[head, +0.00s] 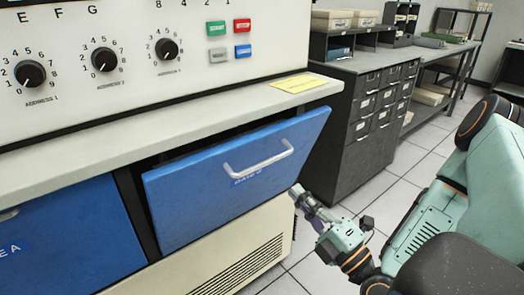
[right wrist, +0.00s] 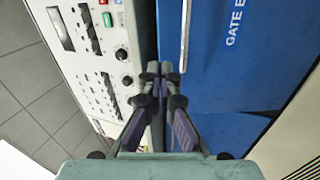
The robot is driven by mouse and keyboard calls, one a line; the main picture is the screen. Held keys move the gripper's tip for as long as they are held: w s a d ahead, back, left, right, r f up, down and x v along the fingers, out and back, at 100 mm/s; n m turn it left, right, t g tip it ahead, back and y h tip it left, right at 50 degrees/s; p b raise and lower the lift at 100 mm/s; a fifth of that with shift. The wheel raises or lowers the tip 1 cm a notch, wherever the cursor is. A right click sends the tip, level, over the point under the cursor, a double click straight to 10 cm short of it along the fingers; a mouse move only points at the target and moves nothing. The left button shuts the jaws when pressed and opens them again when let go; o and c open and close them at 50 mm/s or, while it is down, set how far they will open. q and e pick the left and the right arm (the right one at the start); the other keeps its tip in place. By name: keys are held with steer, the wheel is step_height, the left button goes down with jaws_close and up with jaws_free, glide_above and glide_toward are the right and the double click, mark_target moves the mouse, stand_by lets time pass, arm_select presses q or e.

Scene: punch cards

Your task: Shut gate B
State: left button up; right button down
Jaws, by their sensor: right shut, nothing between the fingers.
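Gate B (head: 205,195) is a blue panel with a pale bar handle (head: 258,163), under the console's counter. It stands ajar, with its top leaning out from the cabinet and a dark gap behind it. My right gripper (head: 297,190) is shut and empty, near the gate's lower right side in the head view. In the right wrist view the closed fingertips (right wrist: 160,68) point toward the edge of the gate (right wrist: 235,85), whose label and handle (right wrist: 186,35) show; I cannot tell whether they touch it. My left gripper is out of view.
Blue gate A (head: 70,235) is at the left, its label partly cut off. The cream counter (head: 130,115) overhangs both gates, with a yellow card (head: 300,83) on it. Knobs and coloured buttons sit above. A dark drawer cabinet (head: 355,120) stands right; tiled floor (head: 415,165) is clear.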

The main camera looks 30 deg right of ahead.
steer(key=b, duration=0.6)
glide_toward(252, 142)
steer(key=shift+n, duration=0.3)
steer(key=x, duration=0.6)
steer(key=shift+a, duration=0.1)
steer(key=shift+w+r, duration=0.25)
steer(key=shift+w, duration=0.05)
